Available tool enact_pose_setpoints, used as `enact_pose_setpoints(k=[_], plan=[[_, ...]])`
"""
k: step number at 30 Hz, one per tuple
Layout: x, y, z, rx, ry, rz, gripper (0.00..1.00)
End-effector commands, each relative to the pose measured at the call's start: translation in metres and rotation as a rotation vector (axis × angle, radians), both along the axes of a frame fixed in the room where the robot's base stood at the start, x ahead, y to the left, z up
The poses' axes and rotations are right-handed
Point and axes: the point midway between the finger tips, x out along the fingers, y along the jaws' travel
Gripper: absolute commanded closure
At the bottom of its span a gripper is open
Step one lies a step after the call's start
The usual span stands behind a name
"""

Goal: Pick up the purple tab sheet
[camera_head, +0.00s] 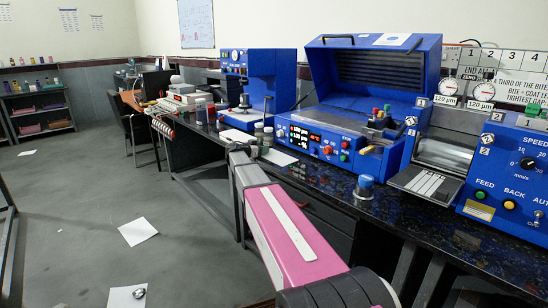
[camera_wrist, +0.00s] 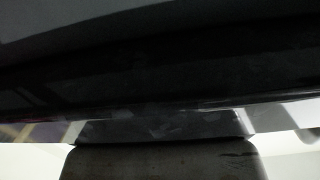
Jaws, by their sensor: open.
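I cannot make out a purple tab sheet in either view. In the head view my pink and grey arm reaches from the bottom right toward the bench's front edge, and I cannot make out its fingers. The wrist view is filled by a dark, close surface, with a grey block below it and pale patches at both sides. No sheet can be told there, and nothing is seen held.
The dark speckled bench (camera_head: 470,248) carries a large blue machine (camera_head: 330,110), a smaller blue machine (camera_head: 268,70) and a blue control box (camera_head: 500,165). A blue-capped knob (camera_head: 364,187) stands near the front edge. White papers (camera_head: 138,231) lie on the open floor.

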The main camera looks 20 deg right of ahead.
Motion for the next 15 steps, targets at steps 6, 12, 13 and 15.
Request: enact_pose_setpoints(k=[6, 12, 13, 15], plan=[[0.0002, -0.0014, -0.0002, 0.0, 0.0, 0.0, 0.51], [0.0001, -0.0013, -0.0001, 0.0, 0.0, 0.0, 1.0], [0.0001, -0.0012, -0.0002, 0.0, 0.0, 0.0, 1.0], [0.0001, -0.0013, -0.0001, 0.0, 0.0, 0.0, 1.0]])
